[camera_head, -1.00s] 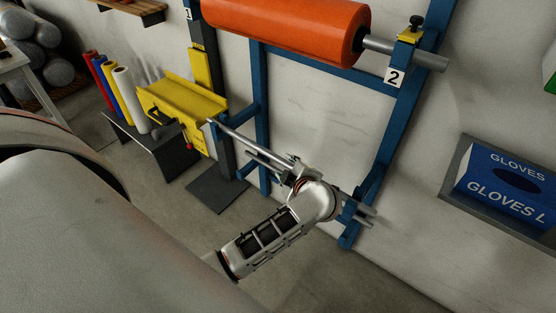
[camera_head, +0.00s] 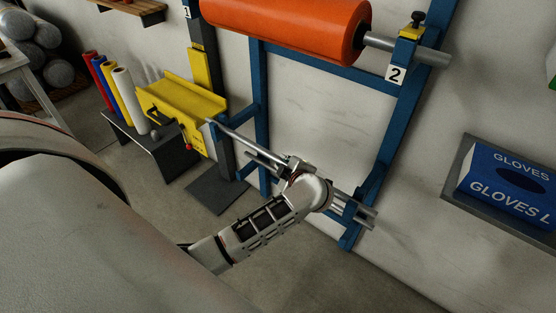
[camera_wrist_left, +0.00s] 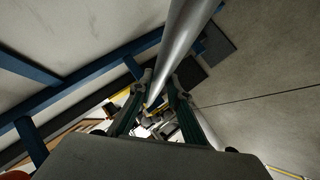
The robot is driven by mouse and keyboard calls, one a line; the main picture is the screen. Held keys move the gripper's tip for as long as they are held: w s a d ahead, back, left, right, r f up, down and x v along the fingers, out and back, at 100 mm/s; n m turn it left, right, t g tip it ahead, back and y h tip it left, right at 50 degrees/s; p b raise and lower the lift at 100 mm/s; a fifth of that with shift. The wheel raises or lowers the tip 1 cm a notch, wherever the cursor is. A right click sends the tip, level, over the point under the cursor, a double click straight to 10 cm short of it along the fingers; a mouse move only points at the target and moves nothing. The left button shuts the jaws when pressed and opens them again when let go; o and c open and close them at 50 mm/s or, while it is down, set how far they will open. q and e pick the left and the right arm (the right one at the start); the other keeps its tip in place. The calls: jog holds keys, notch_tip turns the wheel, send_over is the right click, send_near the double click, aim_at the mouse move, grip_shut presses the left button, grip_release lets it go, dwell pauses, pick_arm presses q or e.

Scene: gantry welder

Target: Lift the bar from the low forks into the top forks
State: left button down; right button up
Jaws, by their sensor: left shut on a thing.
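A grey metal bar (camera_head: 240,136) slants across the front of the blue rack in the head view. My left gripper (camera_head: 296,168) is shut around it near its middle. In the left wrist view, the fingers of my left gripper (camera_wrist_left: 164,88) close on the bar (camera_wrist_left: 182,38). A second grey rod runs beside the bar, close to the rack; it also shows in the left wrist view (camera_wrist_left: 205,126). A low blue fork (camera_head: 366,190) is near the bar's right end; whether they touch is unclear. A top fork (camera_head: 405,55) marked 2 carries the orange roll's shaft. My right gripper is out of view.
The orange roll (camera_head: 290,27) spans the top of the rack. A yellow trough (camera_head: 185,97) stands left of the bar's left end, with coloured rolls beyond. A glove box (camera_head: 510,185) hangs on the right wall. The wall area between roll and bar is clear.

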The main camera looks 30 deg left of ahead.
pick_arm(q)
jog(key=shift+r, duration=0.1)
notch_tip(320, 180, up, 20)
jog(key=p, duration=0.5)
jog(key=shift+p, duration=0.4)
dwell(0.3)
